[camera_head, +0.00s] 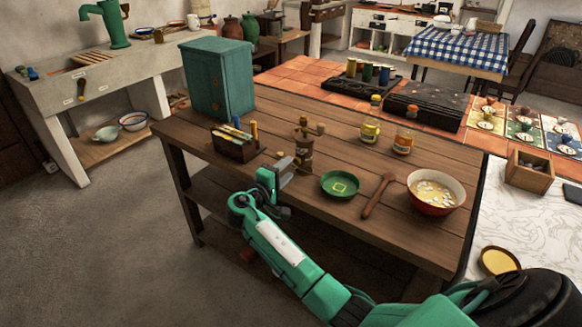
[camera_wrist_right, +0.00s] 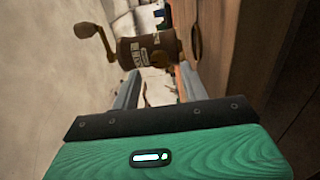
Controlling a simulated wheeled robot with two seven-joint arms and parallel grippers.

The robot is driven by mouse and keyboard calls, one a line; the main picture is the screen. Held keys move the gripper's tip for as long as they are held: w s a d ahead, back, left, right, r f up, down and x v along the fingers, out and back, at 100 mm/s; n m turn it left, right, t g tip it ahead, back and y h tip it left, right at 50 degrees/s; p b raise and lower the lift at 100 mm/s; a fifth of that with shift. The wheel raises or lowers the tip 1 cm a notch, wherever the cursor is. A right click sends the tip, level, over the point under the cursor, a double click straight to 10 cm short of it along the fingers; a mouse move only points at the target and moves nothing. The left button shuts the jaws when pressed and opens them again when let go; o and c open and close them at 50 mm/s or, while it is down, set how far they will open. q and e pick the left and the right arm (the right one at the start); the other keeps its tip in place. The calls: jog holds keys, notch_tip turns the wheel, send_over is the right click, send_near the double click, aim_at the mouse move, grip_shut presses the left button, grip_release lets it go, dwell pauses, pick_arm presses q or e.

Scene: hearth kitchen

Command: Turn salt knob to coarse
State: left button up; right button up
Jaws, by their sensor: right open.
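A brown mill (camera_head: 304,148) with a crank stands upright on the wooden table (camera_head: 345,135), near its front edge. In the right wrist view the mill (camera_wrist_right: 147,50) appears sideways, with a pale label too small to read. A crank arm with a round knob (camera_wrist_right: 84,30) sticks out at its left, and a round base shows at its right. I cannot tell which part is the salt knob or its setting. My right gripper (camera_head: 283,168) is open and empty, just in front of the mill, its fingers apart and pointing at it. My left gripper is not in view.
A wooden caddy (camera_head: 235,146) stands left of the mill. A teal cabinet (camera_head: 217,78) fills the back left corner.

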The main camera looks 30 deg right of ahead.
pick_arm(q)
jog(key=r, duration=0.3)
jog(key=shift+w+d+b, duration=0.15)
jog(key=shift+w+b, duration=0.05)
jog(key=shift+b, duration=0.2)
pick_arm(e)
jog(key=v, duration=1)
jog(key=shift+a, duration=0.2)
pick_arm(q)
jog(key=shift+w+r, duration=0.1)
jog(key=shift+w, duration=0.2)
pick_arm(e)
jog(key=shift+s+f, duration=0.1)
